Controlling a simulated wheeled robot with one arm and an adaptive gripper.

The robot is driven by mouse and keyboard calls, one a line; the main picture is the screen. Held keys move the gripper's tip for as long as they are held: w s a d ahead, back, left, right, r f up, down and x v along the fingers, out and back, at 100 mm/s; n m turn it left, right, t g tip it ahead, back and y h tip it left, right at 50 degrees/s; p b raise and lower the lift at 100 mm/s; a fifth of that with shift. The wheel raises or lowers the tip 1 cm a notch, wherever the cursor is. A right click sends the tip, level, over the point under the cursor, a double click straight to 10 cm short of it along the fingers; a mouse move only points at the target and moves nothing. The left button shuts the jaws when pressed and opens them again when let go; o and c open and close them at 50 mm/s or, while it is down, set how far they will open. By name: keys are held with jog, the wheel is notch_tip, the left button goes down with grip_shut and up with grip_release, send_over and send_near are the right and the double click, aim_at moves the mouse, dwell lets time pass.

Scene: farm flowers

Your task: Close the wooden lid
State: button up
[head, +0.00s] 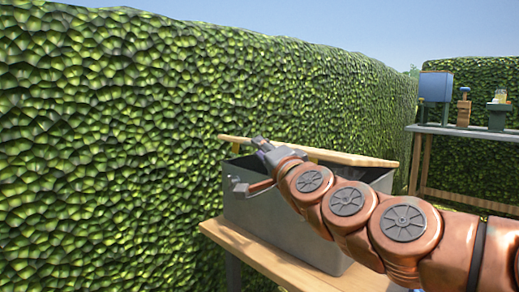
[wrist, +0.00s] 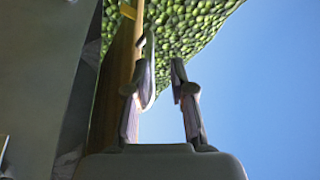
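The wooden lid (head: 350,157) sits raised over a grey box (head: 265,216), with a dark gap between the lid and the box rim. The lid is partly open and looks nearly level. My gripper (head: 248,164) is at the front of the box, near the lid's left part. Its two fingers are apart with nothing clearly between them. In the wrist view my gripper (wrist: 163,52) has one finger overlapping the edge of the lid (wrist: 121,65); I cannot tell whether they touch. The grey box (wrist: 35,80) fills the left of that view. My arm hides the box's right front.
The box stands on a wooden table (head: 262,254). A tall green hedge (head: 110,130) runs close behind it. At the right, another table (head: 468,131) holds a blue-grey container (head: 435,87), a wooden item (head: 464,108) and a green pot (head: 498,117).

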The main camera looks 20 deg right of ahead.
jog(key=shift+b+v, duration=0.45)
jog(key=shift+v, duration=1.05)
jog(key=shift+w+d+f, duration=0.1)
jog(key=shift+f, duration=0.05)
